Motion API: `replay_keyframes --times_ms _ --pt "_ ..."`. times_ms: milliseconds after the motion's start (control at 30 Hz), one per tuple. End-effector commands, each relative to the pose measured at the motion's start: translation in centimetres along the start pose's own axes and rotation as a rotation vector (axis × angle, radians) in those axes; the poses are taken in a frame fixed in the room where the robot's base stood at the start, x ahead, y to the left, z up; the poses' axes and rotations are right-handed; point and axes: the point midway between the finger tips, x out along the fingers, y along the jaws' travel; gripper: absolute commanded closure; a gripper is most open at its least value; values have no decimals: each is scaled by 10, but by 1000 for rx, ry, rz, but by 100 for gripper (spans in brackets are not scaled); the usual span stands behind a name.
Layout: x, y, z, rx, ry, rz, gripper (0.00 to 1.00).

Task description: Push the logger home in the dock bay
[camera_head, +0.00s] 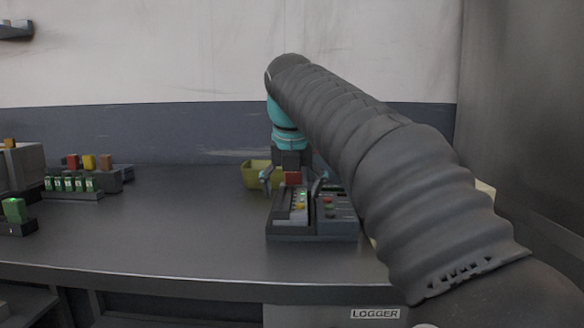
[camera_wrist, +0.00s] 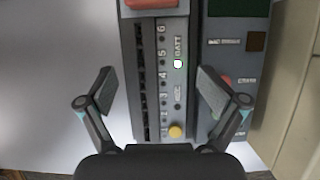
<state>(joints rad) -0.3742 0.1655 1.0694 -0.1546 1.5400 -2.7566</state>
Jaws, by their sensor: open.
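The dock (camera_head: 312,236) stands on the grey bench below my gripper. The logger (camera_head: 291,213) is a light grey slab lying in the dock's left part, with a green light and a red end block (camera_head: 292,178). In the wrist view the logger (camera_wrist: 177,85) shows channel numbers, a lit BATT light, a dark lower light and a yellow button. Whether it is fully seated cannot be told. My gripper (camera_head: 294,181) is open above the dock. In the wrist view its fingers (camera_wrist: 155,84) are spread to either side of the logger, with nothing between them.
A yellow-green bin (camera_head: 255,174) stands behind the dock. To the left are a rack of several green modules (camera_head: 70,186), coloured blocks (camera_head: 89,162) and a small holder with a green block (camera_head: 15,211). The bench between these and the dock is clear. A LOGGER label (camera_head: 375,313) is below the front edge.

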Motion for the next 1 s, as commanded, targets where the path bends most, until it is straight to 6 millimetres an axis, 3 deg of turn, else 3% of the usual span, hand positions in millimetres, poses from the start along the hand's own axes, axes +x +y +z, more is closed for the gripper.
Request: replay_keyframes --times_ms 500,767,1000 --pt "-84 1 1 -1 -2 2 9" --pt "-103 0 1 0 -2 1 9" --pt "-108 0 0 0 0 0 9"
